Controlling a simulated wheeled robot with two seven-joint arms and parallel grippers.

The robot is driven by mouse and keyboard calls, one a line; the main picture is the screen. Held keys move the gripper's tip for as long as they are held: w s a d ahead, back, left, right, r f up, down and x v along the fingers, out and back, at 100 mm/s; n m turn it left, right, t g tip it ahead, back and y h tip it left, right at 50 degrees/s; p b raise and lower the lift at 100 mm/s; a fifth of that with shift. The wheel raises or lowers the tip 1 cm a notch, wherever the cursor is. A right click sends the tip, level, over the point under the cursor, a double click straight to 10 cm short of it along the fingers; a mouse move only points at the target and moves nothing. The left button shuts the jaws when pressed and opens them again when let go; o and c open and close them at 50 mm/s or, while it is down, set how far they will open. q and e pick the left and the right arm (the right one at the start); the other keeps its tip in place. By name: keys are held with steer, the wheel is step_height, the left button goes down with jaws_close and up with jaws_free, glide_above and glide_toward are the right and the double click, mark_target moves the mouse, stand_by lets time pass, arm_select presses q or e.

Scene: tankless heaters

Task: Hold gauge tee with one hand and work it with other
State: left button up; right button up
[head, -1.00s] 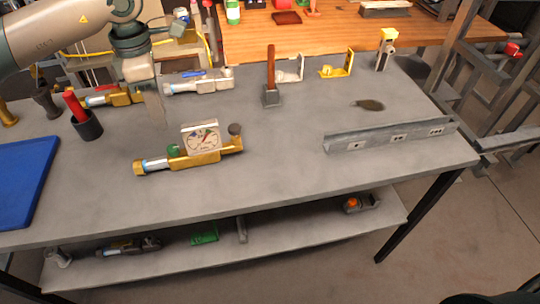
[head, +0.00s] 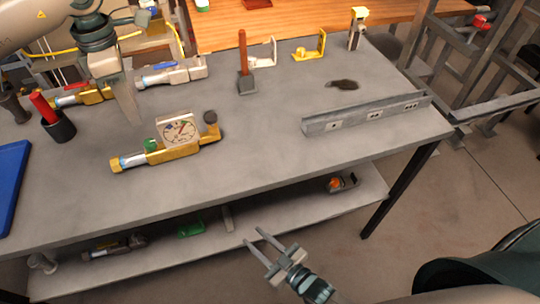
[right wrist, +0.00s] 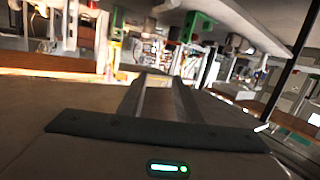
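My right gripper (head: 255,237) is low in front of the bench, near the lower shelf's front edge. Its fingers are apart and empty, also in the right wrist view (right wrist: 160,85).
Similar fittings (head: 172,73), a black cup with a red-handled item (head: 58,125), and a wooden-handled tool (head: 243,70) stand behind. A slotted metal rail (head: 365,115) lies right. A blue mat (head: 10,180) is far left. The bench's front middle is clear.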

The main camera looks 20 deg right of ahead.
mark_target(216, 121)
steer(key=s+a+r+n+t+y, duration=0.1)
steer(key=s+a+r+t+y, duration=0.15)
steer(key=r, duration=0.85)
steer(key=s+a+r+n+t+y, duration=0.1)
steer(key=a+r+y, duration=0.15)
steer(key=r, duration=0.75)
steer(key=w+d+r+n, duration=0.1)
steer(key=r+n, duration=0.1)
steer(key=n, duration=0.1)
steer(key=w+d+r+n+g, duration=0.1)
steer(key=w+r+n, duration=0.1)
steer(key=r+n, duration=0.1)
steer(key=w+d+r+n+g, duration=0.1)
steer(key=w+d+r+n, duration=0.1)
steer(key=n, duration=0.1)
steer(key=shift+w+r+g, duration=0.2)
steer(key=shift+r+g, duration=0.05)
steer(key=shift+r, duration=0.15)
steer(key=w+d+r+n+h, duration=0.1)
steer(key=d+n, duration=0.1)
steer(key=d+r+n+h, duration=0.1)
steer(key=d+r+n, duration=0.1)
steer(key=w+d+r+n, duration=0.1)
steer(key=d+n, duration=0.1)
steer(key=n, duration=0.1)
steer(key=shift+w+d+r+h, duration=0.2)
steer(key=shift+w+r+h, duration=0.05)
steer(key=shift+w+h, duration=0.15)
steer(key=shift+w+a, duration=0.1)
